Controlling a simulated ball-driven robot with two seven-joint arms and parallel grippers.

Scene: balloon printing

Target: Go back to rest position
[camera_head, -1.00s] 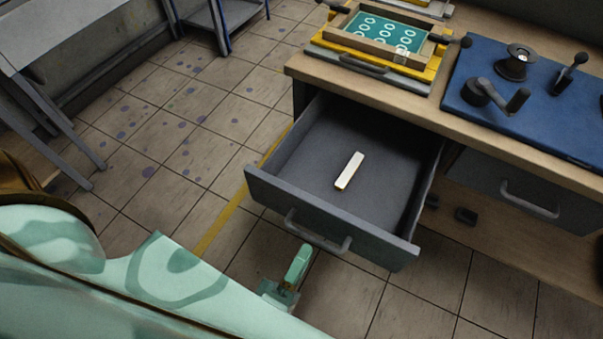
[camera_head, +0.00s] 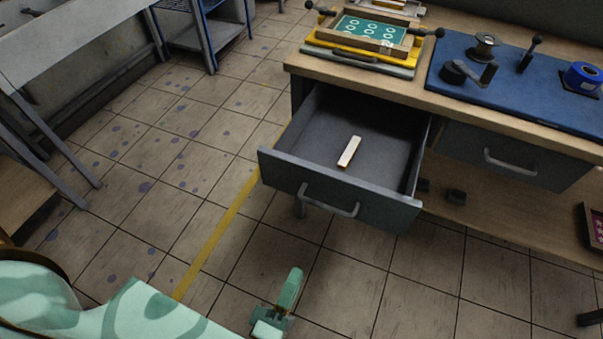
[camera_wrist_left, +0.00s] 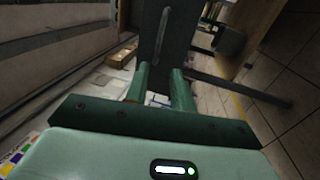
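My left gripper (camera_head: 280,305) hangs over the tiled floor, below and in front of the open drawer (camera_head: 285,174), clear of its handle (camera_head: 328,200). In the left wrist view, two green fingers (camera_wrist_left: 161,75) stand apart with nothing between them, so it is open and empty. A grey panel with a handle, apparently the drawer front (camera_wrist_left: 165,35), lies beyond the fingertips. A pale, narrow block (camera_head: 349,152) lies inside the drawer. My right gripper is in neither view.
The wooden workbench (camera_head: 410,88) carries a yellow printing frame with a teal screen (camera_head: 371,32) and a blue mat (camera_head: 535,88) with tools. A closed drawer (camera_head: 515,160) is to the right. Grey tables (camera_head: 75,45) stand at the left. Floor between is clear.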

